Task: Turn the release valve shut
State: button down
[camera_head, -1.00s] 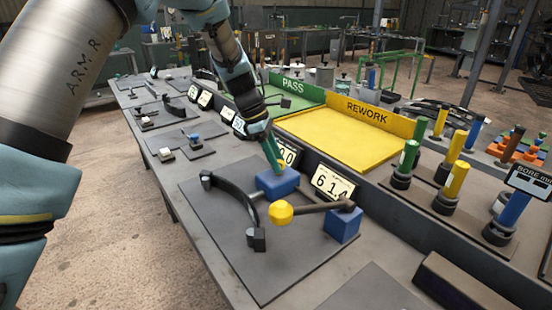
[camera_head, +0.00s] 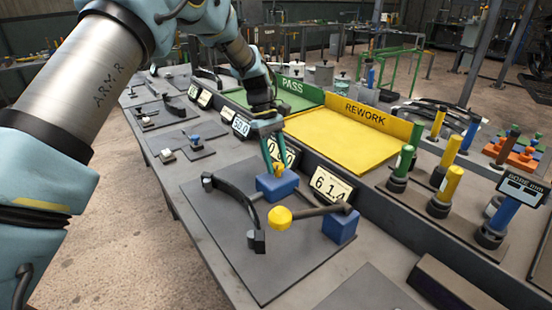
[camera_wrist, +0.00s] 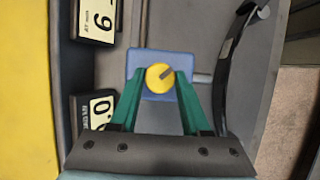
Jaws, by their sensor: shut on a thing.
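The release valve appears to be the small yellow knob (camera_wrist: 158,76) with a grey line on its top. It sits on a blue block (camera_wrist: 137,60), which also stands on the grey plate in the head view (camera_head: 281,188). My gripper (camera_wrist: 160,80) is shut on the knob from above, with one green finger on each side. In the head view my gripper (camera_head: 272,148) comes down over the block, and the knob (camera_head: 276,168) shows partly at the fingertips. The grey line points up and to the right in the wrist view.
A black curved arm (camera_head: 234,197) stands left of the block. A lever with a yellow ball (camera_head: 279,217) runs to a second blue block (camera_head: 341,224) in front. Number displays (camera_head: 330,185) stand behind, before the yellow REWORK tray (camera_head: 345,143). Coloured posts stand at right.

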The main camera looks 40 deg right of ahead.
jog(key=m, duration=0.2)
jog(key=m+y, duration=0.1)
jog(key=m, duration=0.1)
jog(key=shift+d+m+t+y, duration=0.15)
jog(key=shift+m+t+y, duration=0.15)
jog(key=shift+m, duration=0.1)
jog(key=m+t+y, duration=0.1)
jog(key=m, duration=0.3)
jog(key=shift+s, duration=0.1)
jog(key=shift+c, duration=1.8)
grip_release()
jog(key=shift+d, duration=0.1)
jog(key=b+v, duration=0.2)
jog(key=v, duration=0.9)
jog(key=shift+f, duration=0.15)
